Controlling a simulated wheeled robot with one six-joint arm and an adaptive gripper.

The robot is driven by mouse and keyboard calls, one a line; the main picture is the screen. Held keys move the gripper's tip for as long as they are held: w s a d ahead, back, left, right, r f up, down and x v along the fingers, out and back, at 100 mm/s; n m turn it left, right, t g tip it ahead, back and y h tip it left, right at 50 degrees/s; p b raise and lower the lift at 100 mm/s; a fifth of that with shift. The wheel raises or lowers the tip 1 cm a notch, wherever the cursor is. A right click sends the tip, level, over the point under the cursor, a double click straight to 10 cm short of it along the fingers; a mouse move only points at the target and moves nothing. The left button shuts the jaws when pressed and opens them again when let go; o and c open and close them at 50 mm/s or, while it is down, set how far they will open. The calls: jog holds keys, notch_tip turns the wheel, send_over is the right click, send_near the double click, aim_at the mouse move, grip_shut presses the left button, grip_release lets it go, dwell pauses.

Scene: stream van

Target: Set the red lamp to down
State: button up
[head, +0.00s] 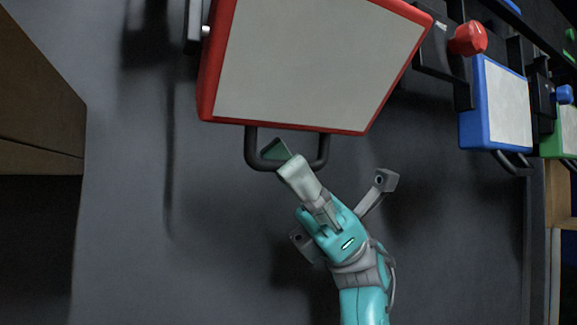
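The red lamp (315,62) is a red-framed box with a pale grey panel face, large at the top of the head view and slightly tilted in the picture. A black loop handle (252,150) hangs from its lower edge. My gripper (283,158) is at this handle, its tip overlapping the lower bar in the picture. A dark green finger pad shows within the loop. The finger hides part of the bar. I cannot tell whether the fingers are closed on it.
A red knob (468,38) sits on a black bracket right of the red lamp. Farther right are a blue-framed lamp (496,105) with a blue knob (564,94) and a green-framed lamp (561,131). A brown wooden piece (38,100) stands at left.

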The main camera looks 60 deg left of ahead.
jog(key=v, duration=1.1)
jog(key=shift+w+f, duration=0.1)
jog(key=shift+f, duration=0.05)
